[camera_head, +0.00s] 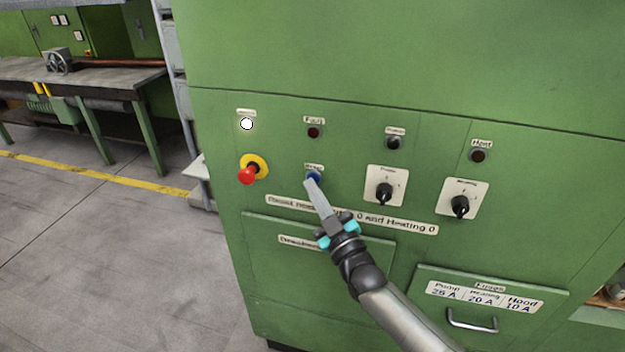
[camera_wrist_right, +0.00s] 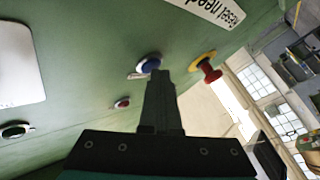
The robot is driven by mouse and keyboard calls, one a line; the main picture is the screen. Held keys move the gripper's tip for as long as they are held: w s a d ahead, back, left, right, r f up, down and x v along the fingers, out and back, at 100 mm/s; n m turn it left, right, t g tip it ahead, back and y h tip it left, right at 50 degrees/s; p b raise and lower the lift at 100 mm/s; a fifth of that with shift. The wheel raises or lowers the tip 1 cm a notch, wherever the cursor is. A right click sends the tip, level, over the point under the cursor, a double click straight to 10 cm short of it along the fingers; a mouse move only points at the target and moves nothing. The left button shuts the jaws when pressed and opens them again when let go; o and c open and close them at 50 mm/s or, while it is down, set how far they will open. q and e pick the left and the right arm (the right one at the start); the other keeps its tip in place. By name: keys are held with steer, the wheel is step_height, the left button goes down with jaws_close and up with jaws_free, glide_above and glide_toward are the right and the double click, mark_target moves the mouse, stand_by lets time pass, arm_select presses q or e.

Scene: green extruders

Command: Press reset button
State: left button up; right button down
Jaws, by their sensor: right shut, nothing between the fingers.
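The reset button (camera_head: 314,177) is a small blue button on the green cabinet front, under a small label that seems to read Reset. My right gripper (camera_head: 309,184) is shut and empty, with its fingertips at the lower edge of the blue button in the head view. The blue button (camera_wrist_right: 149,64) also shows in the right wrist view, just beyond the shut fingertips (camera_wrist_right: 158,74), which cover part of it. I cannot tell whether the tips touch it. My left gripper is not in view.
A red emergency stop (camera_head: 247,175) on a yellow ring sticks out left of the button. A lit white lamp (camera_head: 246,124) and a dark red lamp (camera_head: 313,132) sit above. Black rotary switches (camera_head: 384,193) are to the right. A drawer handle (camera_head: 472,319) protrudes at lower right.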

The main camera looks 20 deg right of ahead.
steer(key=shift+s, duration=0.1)
steer(key=shift+s+a+p, duration=0.4)
steer(key=shift+s+p, duration=0.15)
steer(key=shift+s+a+p, duration=0.7)
steer(key=shift+s+a, duration=0.05)
steer(key=shift+s, duration=0.3)
steer(key=shift+s+a+p, duration=0.65)
steer(key=shift+s+a, duration=0.05)
steer(key=shift+s, duration=0.35)
